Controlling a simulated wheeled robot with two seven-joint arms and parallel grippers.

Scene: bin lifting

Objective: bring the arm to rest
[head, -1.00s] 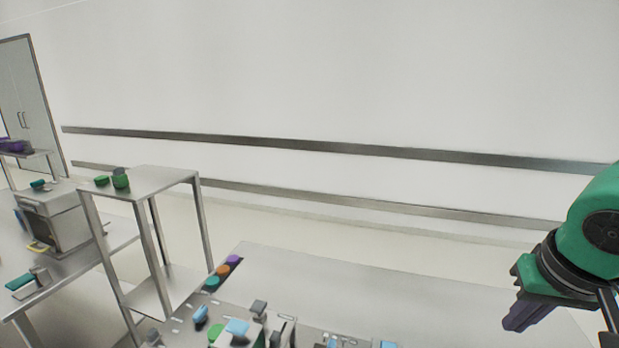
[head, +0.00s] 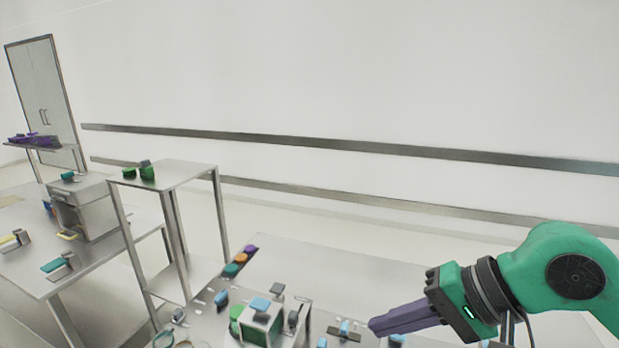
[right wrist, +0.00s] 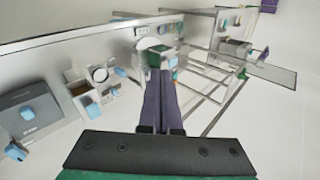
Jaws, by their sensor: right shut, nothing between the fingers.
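My right gripper (head: 372,330) has purple fingers on a green and black wrist. It comes in from the right in the head view, above the right part of the near table. Its fingers are pressed together and hold nothing. In the right wrist view the two purple fingers (right wrist: 160,76) lie side by side and point toward the table fixtures. My left gripper is not in view.
The near table (head: 350,270) carries a box with blue and green parts (head: 262,322) and a row of coloured knobs (head: 240,258). A tall metal stand (head: 176,172) is left of it. Another table (head: 95,255) with a machine (head: 88,210) stands further left. The table's back is bare.

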